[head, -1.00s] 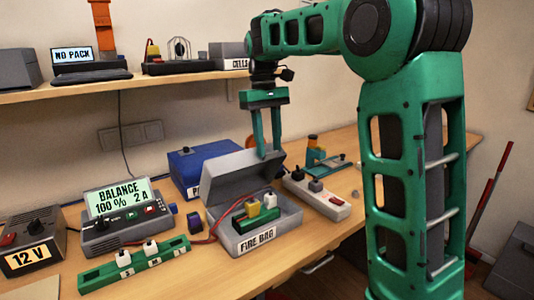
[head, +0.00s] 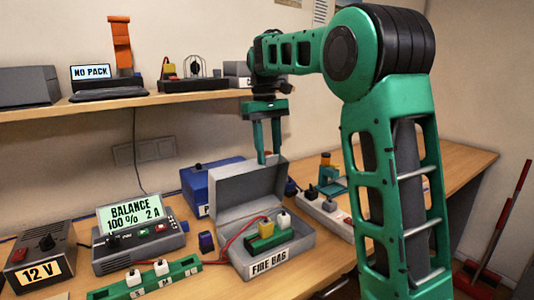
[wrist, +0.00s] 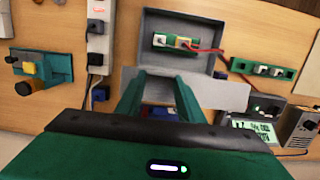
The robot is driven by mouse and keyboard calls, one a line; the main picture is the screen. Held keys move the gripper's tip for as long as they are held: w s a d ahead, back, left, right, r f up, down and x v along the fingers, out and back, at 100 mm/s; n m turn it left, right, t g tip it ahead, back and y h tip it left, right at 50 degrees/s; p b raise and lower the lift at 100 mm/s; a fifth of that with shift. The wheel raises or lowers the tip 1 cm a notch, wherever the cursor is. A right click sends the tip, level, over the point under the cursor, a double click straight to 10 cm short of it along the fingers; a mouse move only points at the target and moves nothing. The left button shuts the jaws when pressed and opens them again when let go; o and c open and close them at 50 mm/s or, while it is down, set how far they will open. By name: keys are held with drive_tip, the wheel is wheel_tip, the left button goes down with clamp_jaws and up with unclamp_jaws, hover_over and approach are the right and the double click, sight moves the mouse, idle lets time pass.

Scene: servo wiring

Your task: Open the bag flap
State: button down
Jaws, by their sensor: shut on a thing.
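Inside the bag is a green pack (head: 266,241) with yellow and white connectors and red leads. In the wrist view, the flap (wrist: 225,93) runs across behind my fingers (wrist: 165,75), beyond which lies the open bag (wrist: 215,22).
A blue box (head: 200,188) stands close behind the flap. A power strip (head: 322,207) lies right of the bag. The balance charger (head: 138,240), green connector board (head: 150,282) and 12 V supply (head: 40,255) stand left. A shelf (head: 150,102) is above at the back.

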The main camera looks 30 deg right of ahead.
drive_tip(key=shift+w+f, duration=0.1)
drive_tip(key=shift+f, duration=0.4)
idle(0.4)
drive_tip(key=c, duration=1.2)
unclamp_jaws()
drive_tip(key=shift+w+r, duration=0.15)
drive_tip(key=shift+w, duration=0.85)
drive_tip(key=shift+w+r, duration=0.15)
drive_tip(key=shift+r, duration=0.2)
drive_tip(key=shift+w+a+r, duration=0.2)
drive_tip(key=shift+w+r, duration=0.7)
drive_tip(key=shift+r, duration=0.05)
drive_tip(key=w+r, duration=0.4)
drive_tip(key=w, duration=0.2)
drive_tip(key=shift+w+a+r, duration=0.3)
drive_tip(key=shift+w+a, duration=0.05)
drive_tip(key=shift+a, duration=0.05)
drive_tip(key=shift+s+a, duration=0.1)
drive_tip(key=shift+s, duration=0.05)
